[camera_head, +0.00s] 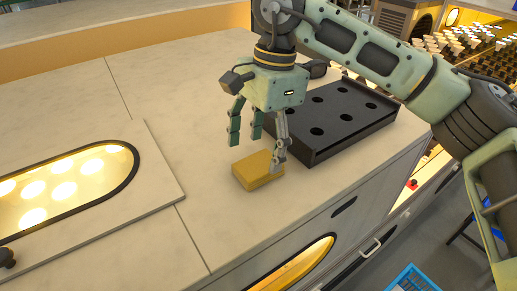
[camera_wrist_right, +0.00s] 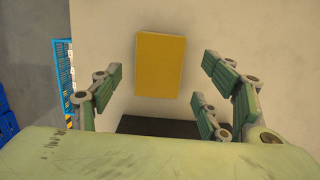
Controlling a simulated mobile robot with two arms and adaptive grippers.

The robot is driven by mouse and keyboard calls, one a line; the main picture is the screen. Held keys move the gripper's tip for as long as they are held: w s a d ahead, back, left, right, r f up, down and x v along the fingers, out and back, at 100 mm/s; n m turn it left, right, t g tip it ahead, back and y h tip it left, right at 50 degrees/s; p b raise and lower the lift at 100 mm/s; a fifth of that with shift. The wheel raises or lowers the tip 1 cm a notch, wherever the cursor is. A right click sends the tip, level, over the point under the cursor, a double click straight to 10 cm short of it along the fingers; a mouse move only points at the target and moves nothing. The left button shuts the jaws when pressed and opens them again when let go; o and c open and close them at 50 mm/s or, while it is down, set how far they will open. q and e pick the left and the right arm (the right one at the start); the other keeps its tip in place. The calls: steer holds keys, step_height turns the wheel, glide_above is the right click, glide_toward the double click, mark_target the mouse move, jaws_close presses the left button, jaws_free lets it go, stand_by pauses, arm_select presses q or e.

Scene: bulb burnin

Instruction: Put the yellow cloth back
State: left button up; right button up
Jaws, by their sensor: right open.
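The yellow cloth (camera_head: 256,171) is a folded, block-like pad lying flat on the pale worktop near its front edge. In the right wrist view the cloth (camera_wrist_right: 160,65) lies on the bare surface, beyond and between the fingers. My right gripper (camera_head: 256,150) is open, pointing down just above and behind the cloth. One fingertip overlaps the cloth's right end in the head view; I cannot tell whether it touches. In the right wrist view the fingers of my right gripper (camera_wrist_right: 160,85) are spread wide with nothing between them. My left gripper is not in view.
A black tray with round holes (camera_head: 336,118) stands right behind the gripper. Dark goggles (camera_head: 316,69) lie beyond it. A raised panel with a lit oval window (camera_head: 65,190) is at left. The worktop's front edge drops off close to the cloth. A blue crate (camera_head: 413,279) is below.

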mark_target(266, 160)
step_height(266, 160, up, 9)
steer(key=d+p, duration=0.1)
steer(key=p, duration=0.4)
steer(key=shift+w, duration=0.3)
steer(key=shift+d+f, duration=0.1)
steer(key=shift+f, duration=0.05)
